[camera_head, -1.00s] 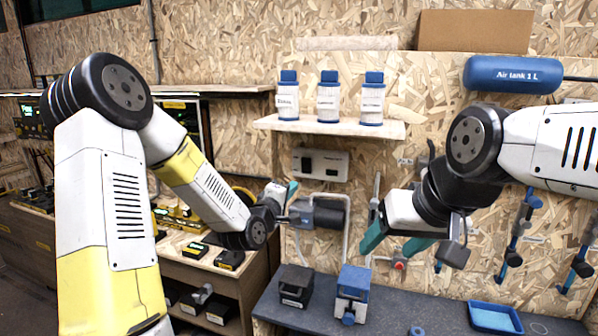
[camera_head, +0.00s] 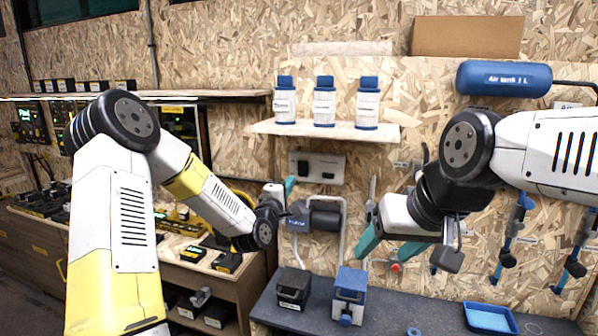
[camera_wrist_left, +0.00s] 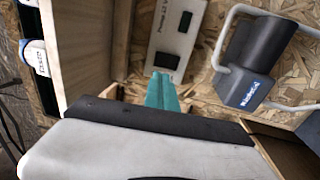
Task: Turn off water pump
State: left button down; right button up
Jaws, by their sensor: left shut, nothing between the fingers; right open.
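A white switch box (camera_head: 316,167) with two dark switches is on the chipboard wall under the shelf. It also shows in the left wrist view (camera_wrist_left: 177,30), with a label too blurred to read surely. Below it is a dark cylindrical unit with pipes (camera_head: 326,218), possibly the pump; it shows in the left wrist view (camera_wrist_left: 252,60) with a blue label. My left gripper (camera_head: 290,186) is shut and empty, just left of and below the switch box. Its teal fingertips (camera_wrist_left: 162,90) appear just below the box; contact cannot be told. My right gripper (camera_head: 388,252) is open and empty, right of the pump.
A shelf (camera_head: 330,131) with three blue-capped filters is above the box. A blue air tank (camera_head: 503,78) hangs at upper right. The dark bench (camera_head: 390,315) holds a black box (camera_head: 293,287), a blue-topped box (camera_head: 350,295) and a blue tray (camera_head: 489,318).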

aim_at(302, 166)
pick_arm(q)
jog(key=x, duration=0.9)
jog(key=shift+w, duration=0.15)
jog(key=shift+d+r, duration=0.1)
jog(key=shift+r, duration=0.05)
jog(key=shift+w+r, duration=0.1)
jog(key=shift+w, duration=0.1)
jog(key=shift+g, duration=0.3)
